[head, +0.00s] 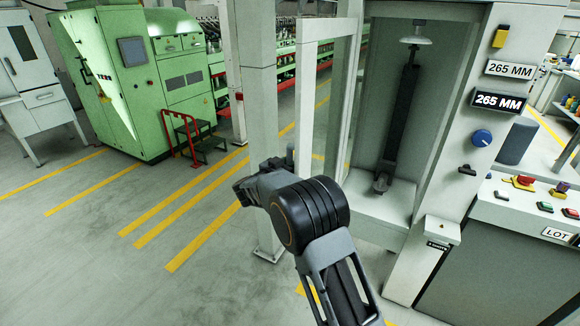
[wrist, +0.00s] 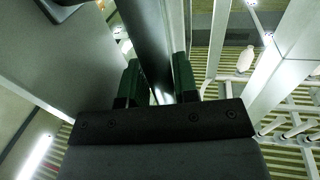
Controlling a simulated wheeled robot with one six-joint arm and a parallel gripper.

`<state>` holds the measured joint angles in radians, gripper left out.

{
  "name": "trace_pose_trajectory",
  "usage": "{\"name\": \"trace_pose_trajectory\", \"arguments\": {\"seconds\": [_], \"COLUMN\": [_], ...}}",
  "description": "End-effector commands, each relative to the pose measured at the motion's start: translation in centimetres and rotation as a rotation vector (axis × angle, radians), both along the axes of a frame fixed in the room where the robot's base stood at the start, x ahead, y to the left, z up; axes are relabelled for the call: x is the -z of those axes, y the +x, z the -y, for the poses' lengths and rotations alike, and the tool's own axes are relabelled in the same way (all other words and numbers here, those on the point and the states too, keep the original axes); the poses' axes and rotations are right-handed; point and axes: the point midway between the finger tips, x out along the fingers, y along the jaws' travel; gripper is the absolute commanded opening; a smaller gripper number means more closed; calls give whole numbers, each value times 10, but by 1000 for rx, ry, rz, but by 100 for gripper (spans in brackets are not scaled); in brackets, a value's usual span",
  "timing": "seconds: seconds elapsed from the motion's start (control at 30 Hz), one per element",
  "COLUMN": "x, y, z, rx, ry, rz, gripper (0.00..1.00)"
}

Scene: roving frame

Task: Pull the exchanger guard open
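The exchanger guard (head: 300,95) is a pale frame with a clear panel. In the head view it stands out from the left side of the cabinet, and the cabinet front (head: 398,208) is uncovered. My gripper (head: 262,172) is low by the guard's left edge, partly hidden by my own wrist. A short grey upright piece (head: 290,155) shows just beside it. In the wrist view, my gripper's two dark green fingers (wrist: 157,82) stand apart with a dark bar (wrist: 150,35) running between them. Whether they press on the bar is unclear.
A pale post (head: 255,90) stands directly behind my gripper. A green machine (head: 125,80) with red-railed steps (head: 190,135) stands back left. The floor (head: 90,255) at the left front is clear.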

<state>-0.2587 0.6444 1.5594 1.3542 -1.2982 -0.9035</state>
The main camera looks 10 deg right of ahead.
Motion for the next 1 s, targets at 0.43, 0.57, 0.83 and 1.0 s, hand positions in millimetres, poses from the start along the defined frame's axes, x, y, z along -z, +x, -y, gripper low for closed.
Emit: {"name": "trace_pose_trajectory", "arguments": {"seconds": [0.43, 0.57, 0.83, 1.0], "x": [3, 4, 5, 4], "y": [-1, -5, -35, -54], "z": [-3, -10, -52, -79], "rx": [-4, -6, -7, -6], "ry": [3, 5, 4, 4], "rz": [-6, -6, -5, -5], "gripper": [48, 48, 48, 48]}}
